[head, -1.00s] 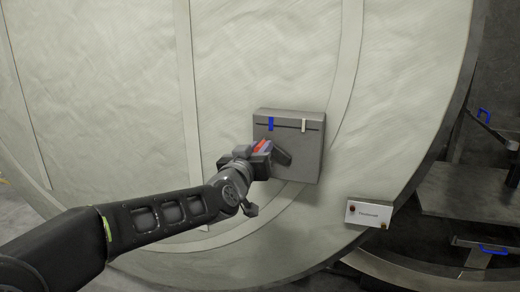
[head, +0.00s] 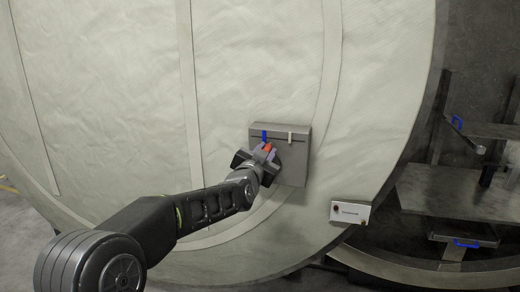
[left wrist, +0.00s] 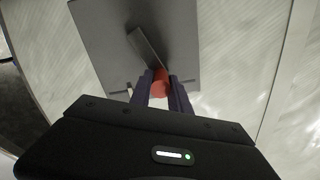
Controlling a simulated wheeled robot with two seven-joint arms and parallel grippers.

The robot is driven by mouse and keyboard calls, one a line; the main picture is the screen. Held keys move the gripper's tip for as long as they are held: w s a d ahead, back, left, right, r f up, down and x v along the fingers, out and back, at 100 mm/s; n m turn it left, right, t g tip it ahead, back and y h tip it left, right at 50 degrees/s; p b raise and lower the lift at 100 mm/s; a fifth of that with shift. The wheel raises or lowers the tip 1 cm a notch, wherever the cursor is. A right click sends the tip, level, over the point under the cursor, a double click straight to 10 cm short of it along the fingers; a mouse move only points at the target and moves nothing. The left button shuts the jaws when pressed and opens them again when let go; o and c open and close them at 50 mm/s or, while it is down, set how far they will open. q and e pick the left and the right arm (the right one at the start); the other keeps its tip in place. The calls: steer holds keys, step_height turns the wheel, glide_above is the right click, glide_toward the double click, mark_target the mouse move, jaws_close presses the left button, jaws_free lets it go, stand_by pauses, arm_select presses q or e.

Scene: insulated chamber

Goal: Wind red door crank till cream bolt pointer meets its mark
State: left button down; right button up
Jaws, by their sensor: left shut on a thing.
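The grey crank box (head: 295,170) is on the large cream door. The cream pointer (head: 290,138) stands on the box's dark slot, right of the blue mark (head: 264,136), with a clear gap between them. My left gripper (head: 266,153) is at the front of the box, shut on the red crank handle (head: 269,148). In the left wrist view, the fingers (left wrist: 163,88) hold the red handle (left wrist: 160,80) from both sides. The dark crank arm (left wrist: 147,48) runs from it across the box face. My right gripper is out of view.
A small white label plate (head: 350,213) is on the door, below and right of the box. Grey shelving (head: 455,192) with blue handles stands beyond the door's right edge. The door face around the box is mostly clear.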

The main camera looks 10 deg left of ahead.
mark_target(297, 159)
arm_select(q)
steer(key=shift+d+r+m+p, duration=0.45)
steer(key=shift+d+m, duration=0.25)
steer(key=shift+m, duration=0.3)
steer(key=m, duration=0.1)
steer(key=d+m+p, duration=0.1)
steer(key=shift+s+d+m, duration=0.1)
steer(key=shift+d+m, duration=0.15)
steer(key=shift+m, duration=0.05)
steer(key=shift+d+f+m+p, duration=0.15)
steer(key=shift+d+m+p, duration=0.45)
steer(key=shift+m, duration=0.4)
steer(key=m, duration=0.1)
steer(key=d+m, duration=0.1)
steer(key=shift+d+f+m+p, duration=0.15)
steer(key=shift+f+m+p, duration=0.15)
steer(key=shift+f, duration=0.05)
steer(key=d+m, duration=0.1)
steer(key=f+m, duration=0.1)
steer(key=m, duration=0.1)
steer(key=shift+s+d+f+m, duration=0.1)
steer(key=shift+d+f+m, duration=0.1)
steer(key=shift+d+m, duration=0.15)
steer(key=shift+d+f+m+y+b, duration=0.15)
steer(key=shift+d+f+m+b, duration=0.25)
steer(key=shift+m, duration=0.55)
steer(key=shift+d+f+m+y+b, duration=0.2)
steer(key=shift+f+m+b, duration=0.35)
steer(key=shift+m, duration=0.35)
